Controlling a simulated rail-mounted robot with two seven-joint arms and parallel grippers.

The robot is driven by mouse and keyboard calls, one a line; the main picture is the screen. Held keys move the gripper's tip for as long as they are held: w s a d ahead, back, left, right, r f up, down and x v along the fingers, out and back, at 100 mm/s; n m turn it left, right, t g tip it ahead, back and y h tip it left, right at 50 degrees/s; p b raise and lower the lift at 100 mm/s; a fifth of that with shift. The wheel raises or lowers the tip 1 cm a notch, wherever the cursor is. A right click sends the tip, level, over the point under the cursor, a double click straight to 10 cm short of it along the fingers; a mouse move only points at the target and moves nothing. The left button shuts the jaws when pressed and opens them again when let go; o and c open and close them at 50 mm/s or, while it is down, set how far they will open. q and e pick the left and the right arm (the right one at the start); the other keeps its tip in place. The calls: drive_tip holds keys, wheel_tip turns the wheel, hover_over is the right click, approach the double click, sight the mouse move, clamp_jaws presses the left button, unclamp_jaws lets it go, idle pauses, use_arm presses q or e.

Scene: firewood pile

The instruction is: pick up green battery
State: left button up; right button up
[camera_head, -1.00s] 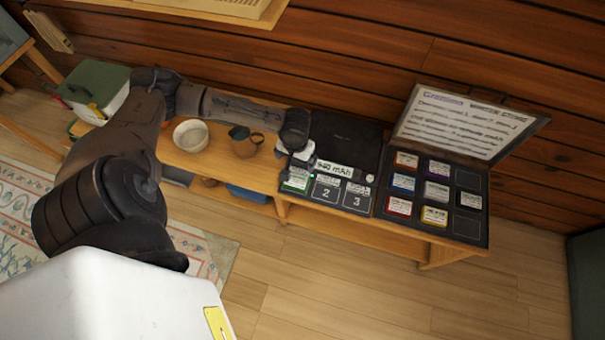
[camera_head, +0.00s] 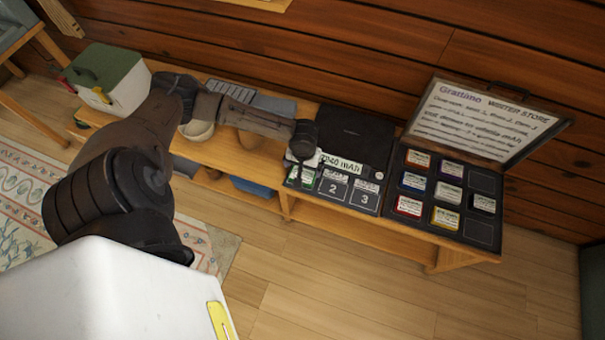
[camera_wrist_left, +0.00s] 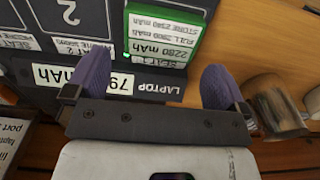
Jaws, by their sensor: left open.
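The green battery (camera_head: 306,181) sits in the leftmost slot of the dark charger station on the bench, partly hidden by my left gripper in the head view. In the left wrist view the green battery (camera_wrist_left: 163,38) shows a white label with mAh figures. My left gripper (camera_head: 301,163) is over that slot. In the left wrist view its two purple-grey fingers (camera_wrist_left: 155,78) are apart, one toward each side of the battery, with nothing held between them. Whether they touch it cannot be told. My right gripper is not in view.
Slots 2 (camera_head: 333,189) and 3 (camera_head: 364,199) look empty. An open case (camera_head: 408,223) with several coloured batteries stands to the right, its lid (camera_head: 482,118) raised. A mug (camera_wrist_left: 274,105) is close to one finger. A bowl (camera_head: 197,130) and a green-lidded box (camera_head: 126,93) are left.

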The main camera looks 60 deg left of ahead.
sight(303, 173)
use_arm(q)
wheel_tip(303, 173, down, 5)
drive_tip(key=b, duration=0.3)
drive_tip(key=shift+a+f+b, duration=0.1)
drive_tip(key=shift+a+b, duration=0.05)
drive_tip(key=shift+b, duration=0.15)
drive_tip(key=shift+c, duration=0.3)
drive_tip(key=c, duration=0.7)
